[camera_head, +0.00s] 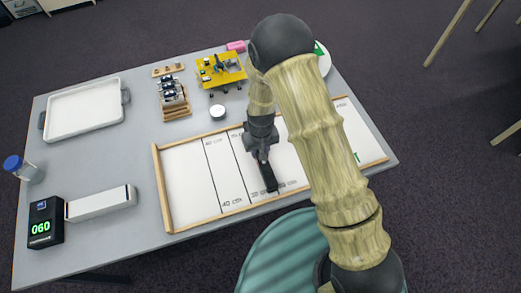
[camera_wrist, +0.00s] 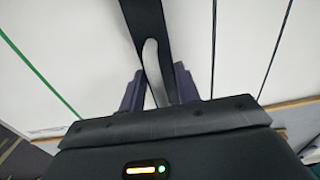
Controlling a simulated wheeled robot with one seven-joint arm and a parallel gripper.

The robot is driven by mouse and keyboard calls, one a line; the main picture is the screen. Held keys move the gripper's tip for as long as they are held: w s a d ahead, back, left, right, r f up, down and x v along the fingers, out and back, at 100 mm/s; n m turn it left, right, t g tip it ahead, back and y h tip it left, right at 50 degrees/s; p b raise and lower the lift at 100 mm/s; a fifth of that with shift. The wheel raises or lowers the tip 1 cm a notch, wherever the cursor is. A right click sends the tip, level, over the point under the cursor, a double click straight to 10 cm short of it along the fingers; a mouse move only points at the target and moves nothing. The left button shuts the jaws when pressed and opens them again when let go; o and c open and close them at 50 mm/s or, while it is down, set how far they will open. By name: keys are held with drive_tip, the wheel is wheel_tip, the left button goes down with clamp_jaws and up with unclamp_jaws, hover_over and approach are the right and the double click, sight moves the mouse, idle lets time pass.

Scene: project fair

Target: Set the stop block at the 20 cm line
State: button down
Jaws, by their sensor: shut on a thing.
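The stop block (camera_head: 268,178) is a long dark bar lying across the white lane board (camera_head: 185,180), near its front edge. In the wrist view the block (camera_wrist: 146,20) runs up between the purple fingers, with a pale slot-like shape on it. My gripper (camera_head: 262,158) is shut on the block; the wrist view shows the fingers (camera_wrist: 158,92) on both sides of it. The board has thin cross lines, with 40 cm legible at the left. Labels by the block are too small to read surely. My arm hides the board's right middle part.
A display box reading 060 (camera_head: 40,222), a white box (camera_head: 100,203), a blue-capped jar (camera_head: 20,168) and a white tray (camera_head: 85,108) stand at the left. A wooden rack (camera_head: 173,100), a yellow circuit board (camera_head: 222,70) and a small round tin (camera_head: 218,112) stand behind the lane.

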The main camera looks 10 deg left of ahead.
drive_tip(key=shift+f, duration=0.25)
drive_tip(key=shift+f, duration=0.15)
drive_tip(key=c, duration=1)
unclamp_jaws()
wheel_tip(320, 180, up, 12)
drive_tip(key=shift+r+b, duration=0.15)
drive_tip(key=shift+b, duration=0.7)
